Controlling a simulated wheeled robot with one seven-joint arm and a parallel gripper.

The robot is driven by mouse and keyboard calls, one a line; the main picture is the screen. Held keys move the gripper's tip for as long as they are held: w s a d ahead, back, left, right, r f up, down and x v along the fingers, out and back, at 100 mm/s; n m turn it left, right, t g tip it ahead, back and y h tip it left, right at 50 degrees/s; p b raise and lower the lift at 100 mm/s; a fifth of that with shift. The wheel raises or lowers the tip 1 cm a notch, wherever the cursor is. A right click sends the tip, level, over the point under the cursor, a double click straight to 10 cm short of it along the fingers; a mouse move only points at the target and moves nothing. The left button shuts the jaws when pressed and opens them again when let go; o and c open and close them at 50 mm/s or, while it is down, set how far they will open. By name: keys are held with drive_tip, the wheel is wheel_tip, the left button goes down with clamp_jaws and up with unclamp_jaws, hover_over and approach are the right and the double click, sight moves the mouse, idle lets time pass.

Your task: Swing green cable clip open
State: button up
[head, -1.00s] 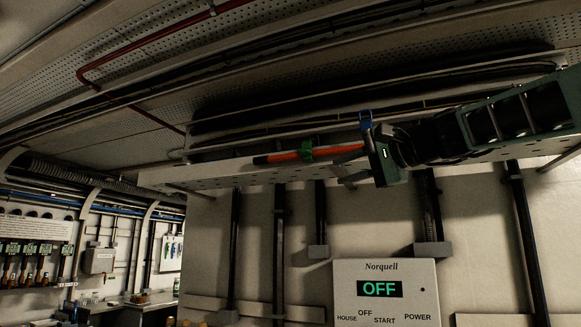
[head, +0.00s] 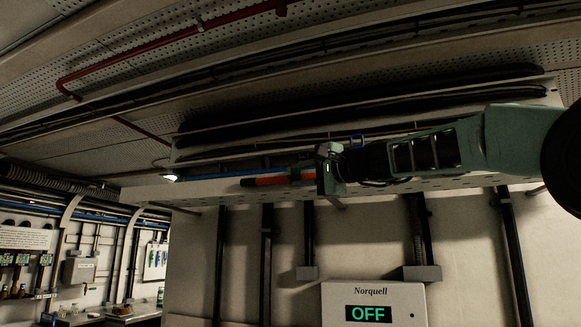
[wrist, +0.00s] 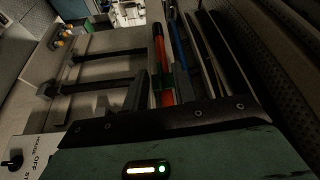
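An orange-red cable (head: 264,181) with a dark end lies along the pale perforated tray (head: 150,193) under the ceiling. In the wrist view, the orange cable (wrist: 159,45) runs between my gripper's fingers (wrist: 160,92). A dark green piece that looks like the green cable clip (wrist: 163,80) crosses the cable there. The fingers look apart, with space beside the cable. Contact with the clip is too dark to make out.
A blue cable (wrist: 180,55) runs beside the orange one. Thick black cables (head: 360,108) run above the tray. Black vertical conduits (head: 266,250) and the Norquell control box (head: 374,303), reading OFF, are on the wall below.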

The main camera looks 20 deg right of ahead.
sight(291, 176)
drive_tip(key=shift+p+x, duration=0.6)
drive_tip(key=shift+x, duration=1.25)
clamp_jaws()
